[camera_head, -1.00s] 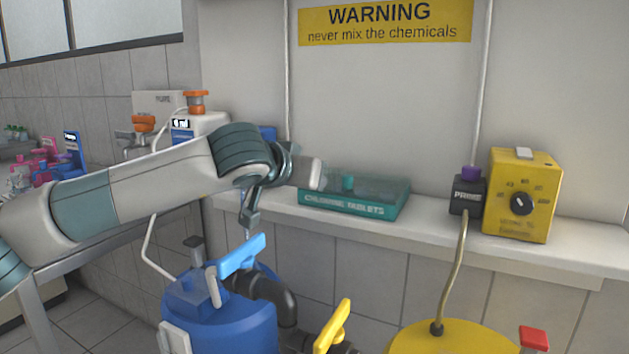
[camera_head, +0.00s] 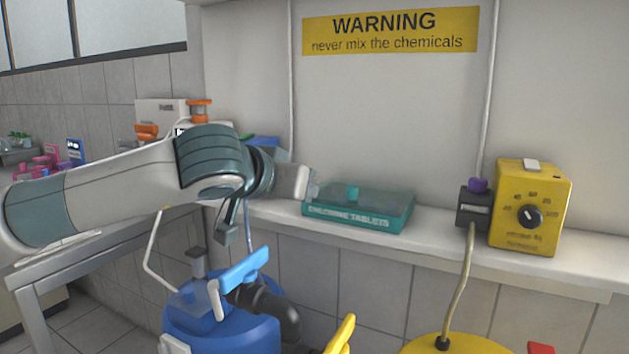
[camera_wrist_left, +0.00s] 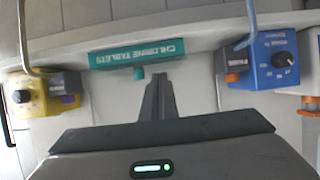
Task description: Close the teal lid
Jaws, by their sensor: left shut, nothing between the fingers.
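The teal chlorine tablets box (camera_head: 359,217) stands on the white ledge, its lettered front facing me. A see-through teal lid with a teal knob (camera_head: 352,193) shows at its top. I cannot tell whether the lid sits fully down. My left gripper (camera_head: 309,187) is at the box's left end, around lid height; I cannot tell whether it touches. In the left wrist view the shut, empty fingers (camera_wrist_left: 158,88) point toward the box (camera_wrist_left: 137,53), beside the knob (camera_wrist_left: 139,73). My right gripper is not in view.
A yellow dosing unit (camera_head: 529,207) and a small dark block with a purple cap (camera_head: 474,203) stand right of the box. Below are a blue tank (camera_head: 222,333) with a blue handle (camera_head: 245,267) and a yellow tank (camera_head: 455,346). The ledge between box and dark block is clear.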

